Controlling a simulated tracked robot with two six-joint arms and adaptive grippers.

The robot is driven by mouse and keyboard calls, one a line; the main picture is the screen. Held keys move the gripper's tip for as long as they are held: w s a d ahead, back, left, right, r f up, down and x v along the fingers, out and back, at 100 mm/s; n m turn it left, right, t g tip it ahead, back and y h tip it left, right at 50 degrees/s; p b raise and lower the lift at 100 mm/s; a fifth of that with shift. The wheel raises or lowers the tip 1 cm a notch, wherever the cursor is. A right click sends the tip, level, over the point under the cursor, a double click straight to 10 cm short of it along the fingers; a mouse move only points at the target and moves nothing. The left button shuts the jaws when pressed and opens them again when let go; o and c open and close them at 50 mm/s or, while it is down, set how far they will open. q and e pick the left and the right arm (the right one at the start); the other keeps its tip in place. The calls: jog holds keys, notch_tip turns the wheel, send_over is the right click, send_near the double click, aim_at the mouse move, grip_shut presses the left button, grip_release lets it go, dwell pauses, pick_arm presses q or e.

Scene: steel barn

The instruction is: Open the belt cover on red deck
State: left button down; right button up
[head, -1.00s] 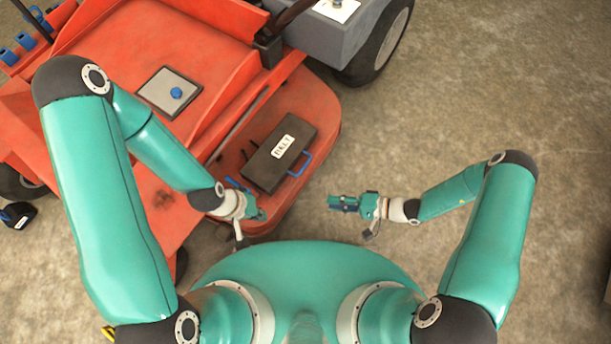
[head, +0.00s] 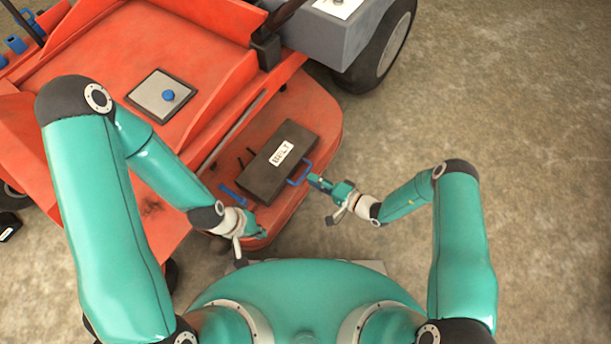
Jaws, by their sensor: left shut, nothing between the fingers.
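The belt cover (head: 258,178) is a dark grey box lid with a white label reading BELT, lying shut on the red deck (head: 318,115). A blue handle (head: 305,170) sticks out from its right edge. My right gripper (head: 314,180) is at the handle's outer end, touching it or very close; whether its fingers are open or shut is too small to tell. My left gripper (head: 260,232) is shut and empty over the deck's near edge, below the cover. A blue latch-like part (head: 236,196) lies on the deck between the cover's left end and my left gripper.
A grey plate with a blue knob (head: 168,96) sits on the red machine's upper floor. A red raised wall (head: 225,110) runs behind the cover. A grey housing and black wheel (head: 385,50) stand at the top. Concrete floor at right is clear.

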aim_at(304, 174)
jog(key=shift+b+x, duration=0.5)
jog(key=shift+x, duration=1.8)
grip_shut()
